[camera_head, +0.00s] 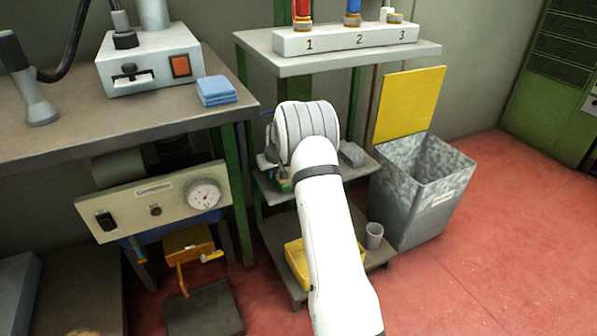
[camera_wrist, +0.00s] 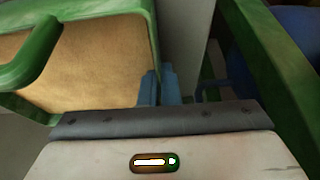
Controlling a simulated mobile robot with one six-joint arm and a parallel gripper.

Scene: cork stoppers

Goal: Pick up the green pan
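A green-rimmed pan with a tan inside, which I take to be the green pan (camera_wrist: 82,62), fills the left of the wrist view, close to the camera. In the head view only a small green patch (camera_head: 285,185) shows on the middle shelf beside my arm; I cannot tell if it is the same pan. In the wrist view two blue-grey finger-like parts, which look like my gripper (camera_wrist: 160,87), stand close together at the pan's right rim. Whether they hold the rim is unclear. In the head view my arm hides the gripper.
The shelf unit (camera_head: 345,65) has a numbered white block (camera_head: 345,40) on top. A grey bin (camera_head: 418,190) stands to its right. A yellow tray (camera_head: 297,262) and a grey cup (camera_head: 374,235) are on the bottom shelf. A workbench (camera_head: 70,130) is left. Red floor is clear at right.

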